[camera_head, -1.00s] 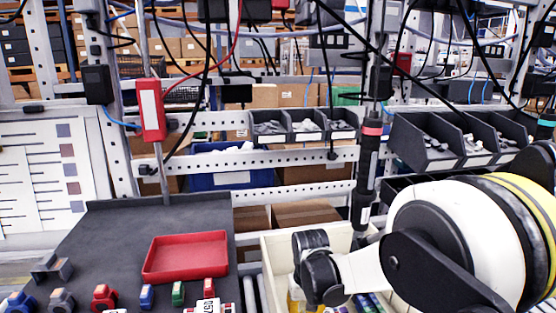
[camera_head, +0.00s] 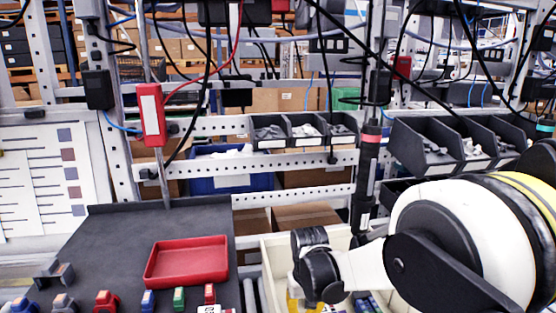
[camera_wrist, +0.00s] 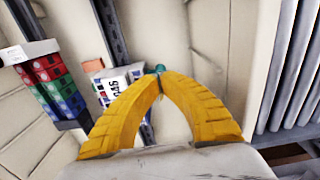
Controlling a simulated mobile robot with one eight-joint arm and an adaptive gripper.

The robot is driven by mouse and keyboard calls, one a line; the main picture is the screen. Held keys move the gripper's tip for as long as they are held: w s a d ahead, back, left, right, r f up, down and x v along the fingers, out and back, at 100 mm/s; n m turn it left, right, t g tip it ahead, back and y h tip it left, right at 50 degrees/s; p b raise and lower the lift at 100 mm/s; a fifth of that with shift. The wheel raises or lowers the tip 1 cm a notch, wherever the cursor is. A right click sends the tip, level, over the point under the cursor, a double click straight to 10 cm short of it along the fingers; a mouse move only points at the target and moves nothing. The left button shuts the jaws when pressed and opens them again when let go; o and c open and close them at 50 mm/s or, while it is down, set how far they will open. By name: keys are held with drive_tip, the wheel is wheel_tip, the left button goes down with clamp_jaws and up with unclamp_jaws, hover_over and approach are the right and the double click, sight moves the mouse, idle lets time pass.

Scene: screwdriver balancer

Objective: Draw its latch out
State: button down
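My gripper's two yellow fingers (camera_wrist: 160,80) meet at their tips in the wrist view. A small teal piece (camera_wrist: 154,70) shows right at the tips and looks pinched there; its lower part is hidden by the fingers. Which part is the latch is not plain. In the head view my wrist is over the cream crate (camera_head: 266,264), and my fingers are largely hidden. Next to the tips, in the wrist view, is a white tagged block (camera_wrist: 120,84) with digits on it. Red, green and blue blocks (camera_wrist: 52,84) stand in a row at the left.
A red tray (camera_head: 187,262) lies on the dark mat (camera_head: 110,240), with coloured blocks in front. A screwdriver (camera_head: 368,160) hangs upright behind my arm. Dark bins (camera_head: 425,147) and cables are at the back. Grey ribs (camera_wrist: 293,70) line the right of the wrist view.

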drive_tip(key=shift+r, duration=0.35)
wheel_tip(320, 180, up, 16)
drive_tip(key=p, duration=1.1)
drive_tip(key=s+d+r+m+t+b, duration=0.1)
drive_tip(key=s+d+r+t+b, duration=0.2)
drive_tip(key=s+d+r, duration=0.45)
drive_tip(key=s+d+f+t+b, duration=0.1)
drive_tip(key=s+d+t, duration=0.1)
drive_tip(key=s, duration=0.3)
drive_tip(key=s+d+f+m+t+b, duration=0.1)
drive_tip(key=s+d+t, duration=0.1)
drive_tip(key=s, duration=0.4)
drive_tip(key=shift+d, duration=0.35)
